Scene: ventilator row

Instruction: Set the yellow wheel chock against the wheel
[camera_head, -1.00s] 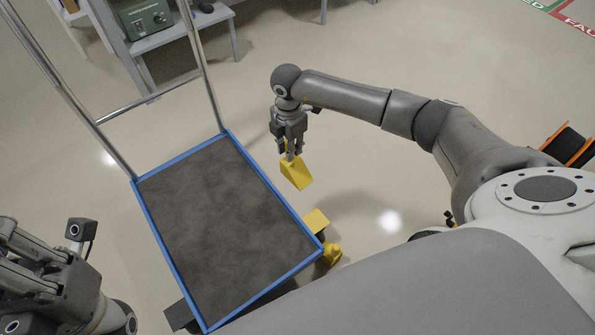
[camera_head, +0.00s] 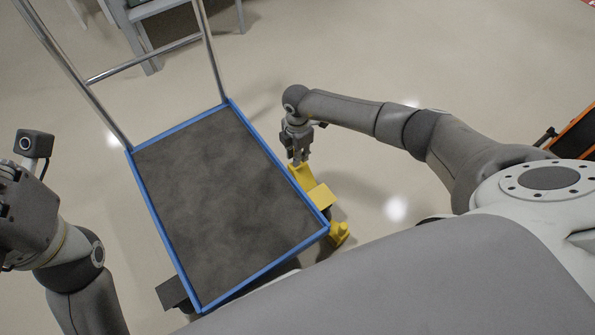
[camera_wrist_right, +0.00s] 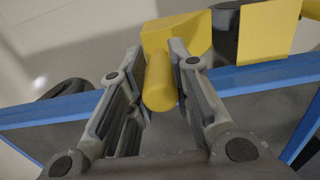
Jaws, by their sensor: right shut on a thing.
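My right gripper (camera_head: 298,160) is shut on the yellow wheel chock (camera_head: 302,177), beside the right edge of the cart. In the right wrist view the fingers (camera_wrist_right: 160,85) close around the chock's round handle (camera_wrist_right: 159,82), with its wedge body (camera_wrist_right: 180,32) beyond. A dark rounded part (camera_wrist_right: 226,32), perhaps the wheel, shows right beside the chock, partly behind a yellow plate (camera_wrist_right: 268,32). I cannot tell whether they touch.
The cart has a grey deck with a blue rim (camera_head: 268,162) and a metal push handle (camera_head: 140,65). Open floor (camera_head: 400,160) lies to the right.

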